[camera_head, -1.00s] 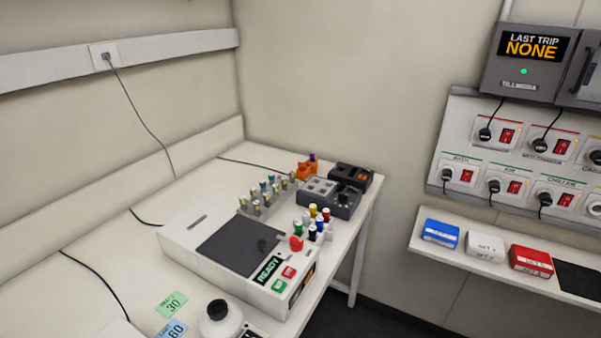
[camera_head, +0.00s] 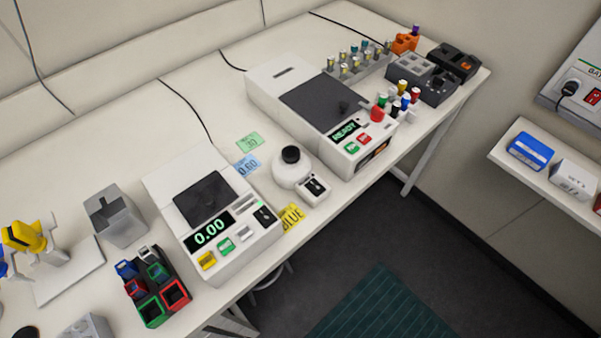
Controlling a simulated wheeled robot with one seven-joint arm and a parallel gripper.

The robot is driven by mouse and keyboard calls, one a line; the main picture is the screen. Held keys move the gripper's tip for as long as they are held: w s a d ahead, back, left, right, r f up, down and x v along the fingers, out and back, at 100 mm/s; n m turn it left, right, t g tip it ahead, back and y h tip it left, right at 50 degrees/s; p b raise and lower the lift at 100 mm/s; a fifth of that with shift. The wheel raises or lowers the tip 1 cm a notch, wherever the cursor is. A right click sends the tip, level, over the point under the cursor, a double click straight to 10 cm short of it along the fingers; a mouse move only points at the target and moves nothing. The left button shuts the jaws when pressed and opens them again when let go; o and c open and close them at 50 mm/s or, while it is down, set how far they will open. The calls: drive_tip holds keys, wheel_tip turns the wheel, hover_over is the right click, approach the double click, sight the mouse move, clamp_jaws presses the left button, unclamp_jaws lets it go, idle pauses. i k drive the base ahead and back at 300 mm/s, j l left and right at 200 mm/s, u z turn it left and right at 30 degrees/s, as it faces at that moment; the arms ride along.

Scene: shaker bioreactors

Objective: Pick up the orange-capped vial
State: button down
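Several small vials with coloured caps stand in a cluster at the far end of the bench, beside the shaker with the READY display. I see a red-capped vial (camera_head: 415,94), a blue-capped vial (camera_head: 405,104) and a yellow or orange-yellow-capped vial (camera_head: 402,88). They are too small to tell for sure which cap is orange. A grey rack (camera_head: 352,64) behind them holds several vials with yellowish and teal caps. My gripper is not in view.
The shaker (camera_head: 262,84) and a scale reading 0.00 (camera_head: 165,190) stand on the white bench, with a white round flask-like device (camera_head: 289,172) between. An orange holder (camera_head: 404,42) and dark devices (camera_head: 455,60) are at the far end. Floor is clear in front.

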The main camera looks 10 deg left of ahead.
sight(402, 35)
drive_tip(key=i+l+u, duration=0.2)
drive_tip(key=i+l, duration=0.2)
drive_tip(key=l, duration=0.25)
drive_tip(key=i+l+u, duration=0.2)
drive_tip(key=i+l, duration=0.15)
drive_tip(key=l, duration=0.35)
drive_tip(key=i+l+u, duration=0.1)
drive_tip(key=l, duration=0.25)
drive_tip(key=i, duration=0.05)
